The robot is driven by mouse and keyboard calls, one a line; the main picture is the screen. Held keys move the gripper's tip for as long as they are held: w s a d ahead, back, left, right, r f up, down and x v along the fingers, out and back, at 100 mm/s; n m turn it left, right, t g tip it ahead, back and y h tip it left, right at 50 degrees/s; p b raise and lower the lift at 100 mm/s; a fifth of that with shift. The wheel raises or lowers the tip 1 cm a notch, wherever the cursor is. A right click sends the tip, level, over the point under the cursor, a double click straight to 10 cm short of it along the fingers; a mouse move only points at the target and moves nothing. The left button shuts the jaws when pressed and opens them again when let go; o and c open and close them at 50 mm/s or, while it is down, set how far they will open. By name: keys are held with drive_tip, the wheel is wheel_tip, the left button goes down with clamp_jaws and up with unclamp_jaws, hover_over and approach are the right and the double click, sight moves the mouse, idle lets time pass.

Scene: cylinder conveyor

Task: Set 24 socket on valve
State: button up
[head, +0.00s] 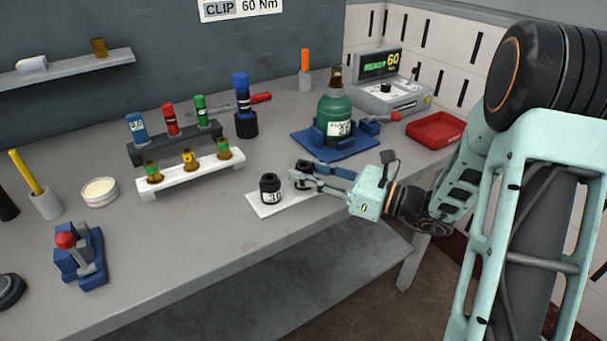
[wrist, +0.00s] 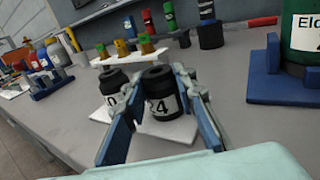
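The 24 socket (wrist: 160,95) is a short black cylinder with a white label, upright at the white plate in the wrist view. My gripper (wrist: 158,88) has one finger on each side of it, close to its walls; whether both press on it is unclear. In the head view my gripper (head: 300,176) reaches in from the right and partly hides this socket. The valve (head: 336,77) is the brass-brown piece on top of the green gas cylinder (head: 335,112), which stands upright in a blue holder (head: 318,145). No socket shows on the valve.
A black 30 socket (head: 270,188) stands just left of my gripper on the white plate (head: 268,209). Racks of coloured parts (head: 190,174) stand behind it. A tester reading 60 (head: 393,100) and a red tray (head: 436,131) are at the back right. The front middle is clear.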

clamp_jaws()
